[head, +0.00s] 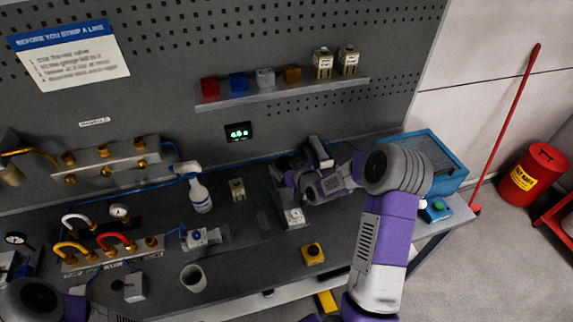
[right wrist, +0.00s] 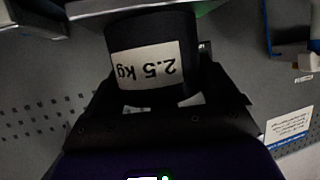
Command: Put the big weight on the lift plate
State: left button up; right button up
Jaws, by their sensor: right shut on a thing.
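The big weight (right wrist: 155,60), a black cylinder with a white "2.5 kg" label, shows upside down in the right wrist view. My right gripper (right wrist: 160,100) is shut on it, with a dark finger on each side. In the head view my right gripper (head: 287,181) is above the rear middle of the bench, and I cannot make out the weight there. A pale slab (right wrist: 140,8) lies at the weight's far end in the wrist view; I cannot tell whether they touch or whether it is the lift plate. A small pale device with a dial (head: 293,216) stands just below the gripper.
Brass pipework (head: 105,245) fills the left. A blue basket (head: 440,165) is at the right. A shelf (head: 285,92) hangs behind.

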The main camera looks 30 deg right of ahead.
jog(key=shift+w+r, duration=0.25)
jog(key=shift+r, duration=0.05)
jog(key=o, duration=1.8)
jog(key=shift+s+f, duration=0.3)
jog(key=shift+f, duration=0.05)
jog(key=shift+a, duration=0.1)
jog(key=shift+r, duration=0.2)
jog(key=v, duration=1.2)
jog(key=shift+b, duration=0.4)
jog(key=shift+f, duration=0.1)
